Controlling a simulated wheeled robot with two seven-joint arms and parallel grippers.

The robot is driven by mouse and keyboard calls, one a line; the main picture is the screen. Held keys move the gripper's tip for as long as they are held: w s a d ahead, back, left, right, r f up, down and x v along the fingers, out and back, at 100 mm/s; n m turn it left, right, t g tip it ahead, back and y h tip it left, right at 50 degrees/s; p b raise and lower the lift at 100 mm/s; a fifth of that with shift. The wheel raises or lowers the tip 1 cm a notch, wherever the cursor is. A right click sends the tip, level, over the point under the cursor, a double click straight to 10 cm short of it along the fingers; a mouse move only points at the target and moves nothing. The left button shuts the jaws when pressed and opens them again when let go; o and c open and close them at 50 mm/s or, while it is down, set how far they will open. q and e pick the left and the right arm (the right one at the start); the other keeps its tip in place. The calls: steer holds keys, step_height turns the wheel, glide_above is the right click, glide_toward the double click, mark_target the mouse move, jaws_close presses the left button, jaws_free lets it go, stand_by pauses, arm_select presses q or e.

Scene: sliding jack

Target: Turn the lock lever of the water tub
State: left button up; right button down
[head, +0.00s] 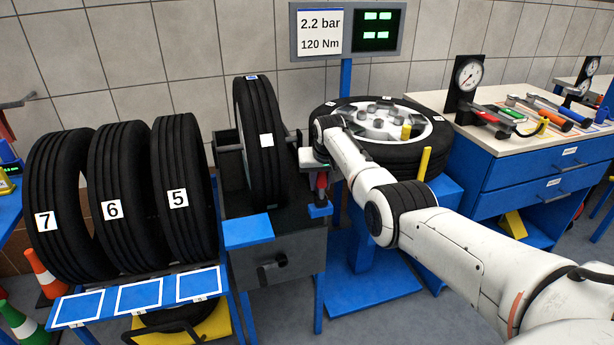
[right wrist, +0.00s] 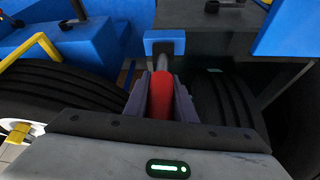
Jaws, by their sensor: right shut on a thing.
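The water tub (head: 297,258) is a dark grey box with a tire (head: 262,150) standing upright in it. The lock lever has a red grip (head: 321,184) at the tub's right side, above a small blue block (head: 319,209). My right gripper (head: 320,172) is shut on the red grip. In the right wrist view the red grip (right wrist: 161,97) lies between the two fingers (right wrist: 161,100), and its grey shaft runs to a blue block (right wrist: 165,42). The fingers hide part of the grip. My left gripper is not in view.
Tires marked 7, 6 and 5 (head: 185,150) stand on a blue rack at left. A wheel (head: 400,150) lies flat on a blue stand at right, close to my right arm. A display (head: 347,32) stands behind. A tool bench (head: 540,170) is at far right.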

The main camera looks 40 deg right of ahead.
stand_by(0.5)
steer(key=c, duration=1.5)
jaws_free()
steer(key=shift+r+p, duration=0.35)
steer(key=shift+r, duration=0.1)
steer(key=p+v, duration=0.1)
steer(key=v, duration=0.8)
steer(key=shift+s+a+r, duration=0.1)
steer(key=shift+s+a, duration=0.05)
steer(key=shift+s, duration=0.05)
